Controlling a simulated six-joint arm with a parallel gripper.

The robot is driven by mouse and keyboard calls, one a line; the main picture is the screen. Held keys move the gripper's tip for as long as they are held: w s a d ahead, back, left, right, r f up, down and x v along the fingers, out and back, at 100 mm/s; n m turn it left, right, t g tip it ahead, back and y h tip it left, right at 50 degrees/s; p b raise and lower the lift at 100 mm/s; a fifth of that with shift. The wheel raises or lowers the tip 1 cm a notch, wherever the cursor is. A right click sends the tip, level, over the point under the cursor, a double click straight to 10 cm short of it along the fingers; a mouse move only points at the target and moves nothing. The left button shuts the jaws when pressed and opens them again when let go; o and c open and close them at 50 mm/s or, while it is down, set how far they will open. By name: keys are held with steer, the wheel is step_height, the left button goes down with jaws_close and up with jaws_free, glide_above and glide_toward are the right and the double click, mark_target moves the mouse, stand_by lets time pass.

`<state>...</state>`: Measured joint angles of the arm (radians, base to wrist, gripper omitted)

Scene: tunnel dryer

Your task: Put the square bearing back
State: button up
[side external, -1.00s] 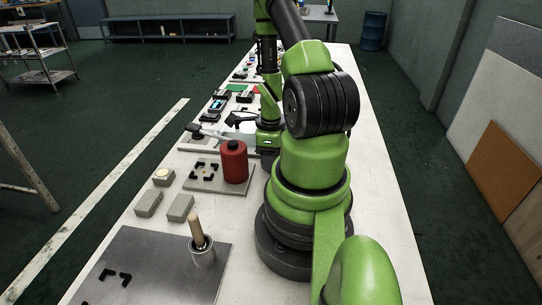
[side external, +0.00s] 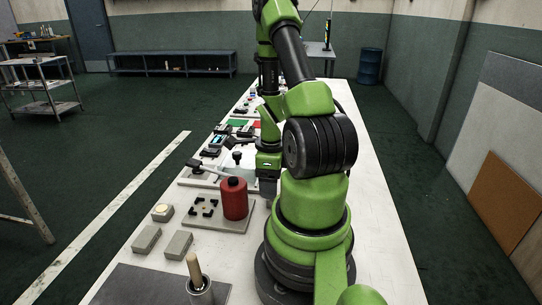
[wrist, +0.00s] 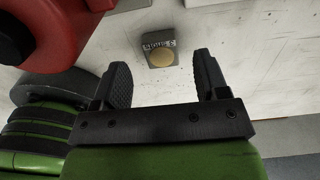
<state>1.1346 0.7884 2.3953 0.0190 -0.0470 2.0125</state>
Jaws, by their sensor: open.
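I cannot make out for sure which thing is the square bearing. In the side view, a grey plate (side external: 240,226) carries black corner brackets (side external: 204,207) around a small pale spot, with a red cylinder (side external: 235,198) beside them. My gripper (wrist: 161,70) is open and empty in the wrist view, its two dark fingers spread apart. Beyond the fingertips is a dark block with a yellow disc and a printed label (wrist: 160,45). The red cylinder (wrist: 78,28) fills the upper left there.
A cup with a wooden handle (side external: 198,288) stands on a dark plate (side external: 135,285) in front. Several tools lie farther back on the white table (side external: 375,225).

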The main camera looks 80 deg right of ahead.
steer(key=w+a+r+n+t+h, duration=0.1)
steer(key=w+r+n, duration=0.15)
steer(key=r, duration=0.45)
steer(key=w+a+r+n, duration=0.2)
steer(key=r+n, duration=0.2)
steer(key=r, duration=0.3)
steer(key=w+a+r+n+t, duration=0.2)
steer(key=a+r+n, duration=0.3)
steer(key=a+n, duration=0.2)
steer(key=w+a+r+n+t, duration=0.1)
steer(key=a+r+n, duration=0.3)
steer(key=n, duration=0.6)
steer(key=a+t, duration=0.1)
steer(key=a, duration=0.1)
steer(key=shift+w+a+r+t+y, duration=0.35)
steer(key=shift+a+r+t+y, duration=0.05)
steer(key=shift+o, duration=0.4)
steer(key=s+a+r+n+t+y, duration=0.1)
steer(key=s+a+r+n+y, duration=0.1)
steer(key=a+n, duration=0.3)
steer(key=s+n, duration=0.1)
steer(key=n, duration=0.2)
steer(key=shift+a+r, duration=0.25)
steer(key=shift+r, duration=0.15)
steer(key=shift+n, duration=0.25)
